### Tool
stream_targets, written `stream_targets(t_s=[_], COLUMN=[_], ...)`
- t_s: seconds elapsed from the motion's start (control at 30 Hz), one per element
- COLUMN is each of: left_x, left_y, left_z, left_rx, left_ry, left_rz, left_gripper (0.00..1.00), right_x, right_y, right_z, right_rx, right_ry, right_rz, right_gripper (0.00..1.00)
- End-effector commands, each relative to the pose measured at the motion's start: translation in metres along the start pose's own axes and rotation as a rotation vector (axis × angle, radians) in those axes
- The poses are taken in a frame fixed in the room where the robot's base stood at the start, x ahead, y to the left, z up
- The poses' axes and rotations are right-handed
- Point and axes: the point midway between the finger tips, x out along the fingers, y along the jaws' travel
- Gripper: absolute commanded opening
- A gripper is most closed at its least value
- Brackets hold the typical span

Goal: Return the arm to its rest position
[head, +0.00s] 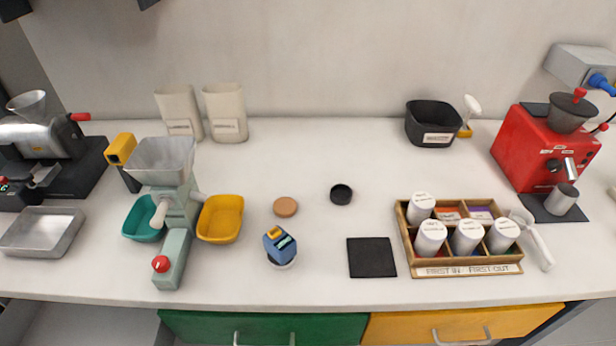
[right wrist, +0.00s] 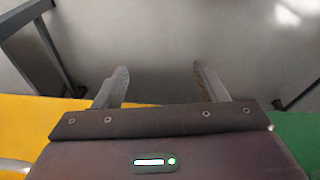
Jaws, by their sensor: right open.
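My right gripper (right wrist: 158,82) shows in the right wrist view. Its two grey fingers are apart with nothing between them, over bare grey floor. The yellow drawer front (right wrist: 25,120) is to its left and the green drawer front (right wrist: 295,130) to its right in that view. Neither of my grippers shows in the head view, and no arm reaches over the counter (head: 310,170) there.
On the counter stand a green grinder (head: 175,205), a yellow bowl (head: 220,220), a small blue item (head: 279,244), a black mat (head: 371,258), a wooden jar rack (head: 470,268) and a red grinder (head: 540,150). Below the front edge are green (head: 260,327) and yellow (head: 460,325) drawers.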

Motion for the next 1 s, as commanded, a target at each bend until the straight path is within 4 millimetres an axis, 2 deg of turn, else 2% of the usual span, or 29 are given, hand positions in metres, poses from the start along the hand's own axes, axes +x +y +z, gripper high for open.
stream_targets(t_s=[0.03,0.1,0.17,0.2,0.3,0.4,0.5,0.6,1.0], left_x=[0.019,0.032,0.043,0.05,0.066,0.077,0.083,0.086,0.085], left_y=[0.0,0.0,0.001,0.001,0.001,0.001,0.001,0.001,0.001], left_z=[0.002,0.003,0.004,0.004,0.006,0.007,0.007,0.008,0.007], left_rx=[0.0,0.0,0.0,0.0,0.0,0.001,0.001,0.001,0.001], left_ry=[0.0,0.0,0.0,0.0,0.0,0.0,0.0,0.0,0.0], left_rz=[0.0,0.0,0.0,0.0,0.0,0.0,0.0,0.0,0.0], left_gripper=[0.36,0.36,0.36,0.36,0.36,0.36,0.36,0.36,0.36], right_x=[0.044,0.087,0.121,0.142,0.182,0.208,0.22,0.225,0.224], right_y=[-0.002,-0.004,-0.005,-0.006,-0.007,-0.008,-0.008,-0.008,-0.008], right_z=[0.025,0.058,0.089,0.11,0.161,0.203,0.232,0.247,0.252], right_rx=[-0.003,-0.006,-0.01,-0.012,-0.017,-0.021,-0.025,-0.026,-0.027], right_ry=[-0.02,-0.038,-0.051,-0.06,-0.081,-0.095,-0.104,-0.108,-0.11], right_rz=[-0.001,-0.003,-0.005,-0.006,-0.008,-0.009,-0.009,-0.01,-0.01], right_gripper=[0.65,0.65,0.65,0.65,0.65,0.65,0.65,0.65,0.65])
